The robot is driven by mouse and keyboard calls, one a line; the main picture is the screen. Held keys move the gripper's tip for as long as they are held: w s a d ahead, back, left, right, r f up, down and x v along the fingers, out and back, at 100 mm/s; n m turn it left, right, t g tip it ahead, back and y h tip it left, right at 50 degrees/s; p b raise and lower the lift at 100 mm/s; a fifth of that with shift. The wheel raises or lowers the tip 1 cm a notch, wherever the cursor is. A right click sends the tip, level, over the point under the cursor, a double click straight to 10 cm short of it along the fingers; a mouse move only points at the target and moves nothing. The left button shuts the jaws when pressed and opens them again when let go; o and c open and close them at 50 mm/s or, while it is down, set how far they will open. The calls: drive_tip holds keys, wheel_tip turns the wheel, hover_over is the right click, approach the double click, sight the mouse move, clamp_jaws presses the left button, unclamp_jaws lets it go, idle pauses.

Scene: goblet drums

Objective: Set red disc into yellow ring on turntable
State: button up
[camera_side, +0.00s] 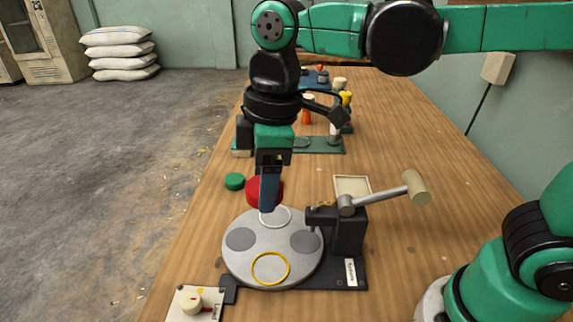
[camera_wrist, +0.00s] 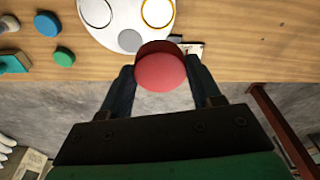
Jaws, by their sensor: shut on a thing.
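My gripper (camera_side: 268,200) is shut on the red disc (camera_side: 279,190). In the wrist view the red disc (camera_wrist: 160,72) sits between the two fingers. In the side view disc and fingers appear at the far rim of the grey turntable (camera_side: 290,258); the exact height is hard to tell. The yellow ring (camera_side: 271,268) lies on the turntable's near part, apart from the disc, and looks empty. It also shows in the wrist view (camera_wrist: 144,14), at the top edge. A white ring (camera_side: 275,226) marks the turntable's far part, partly hidden by the fingers.
A green disc (camera_side: 235,181) lies left of my gripper. A blue disc (camera_wrist: 47,24) shows in the wrist view. A black stand with a lever ending in a beige head (camera_side: 417,188) rises at the turntable's right. A knob box (camera_side: 190,302) is at the near left. Bare table lies right.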

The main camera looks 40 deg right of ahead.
sight(269, 269)
wheel_tip(269, 269, down, 15)
drive_tip(key=shift+r, duration=0.2)
idle(0.4)
drive_tip(key=shift+f, duration=0.15)
drive_tip(key=shift+f, duration=0.25)
drive_tip(key=o, duration=1.2)
drive_tip(key=shift+o, duration=0.2)
drive_tip(key=r, duration=0.8)
drive_tip(key=d+r, duration=0.1)
drive_tip(key=r, duration=0.3)
drive_tip(key=shift+s+d+r, duration=0.1)
drive_tip(key=shift+s+r, duration=0.05)
drive_tip(key=shift+s, duration=0.2)
drive_tip(key=shift+d+r, duration=0.1)
drive_tip(key=shift+r, duration=0.05)
drive_tip(key=d+m+t, duration=0.2)
drive_tip(key=d+m, duration=0.1)
drive_tip(key=d, duration=0.1)
drive_tip(key=d+m+t, duration=0.2)
drive_tip(key=d+m, duration=0.2)
drive_tip(key=d+f+m+t+h, duration=0.1)
drive_tip(key=d+m+t, duration=0.1)
drive_tip(key=d+m, duration=0.1)
drive_tip(key=shift+d+f+m, duration=0.1)
drive_tip(key=shift+d+m, duration=0.3)
drive_tip(key=shift+m, duration=0.3)
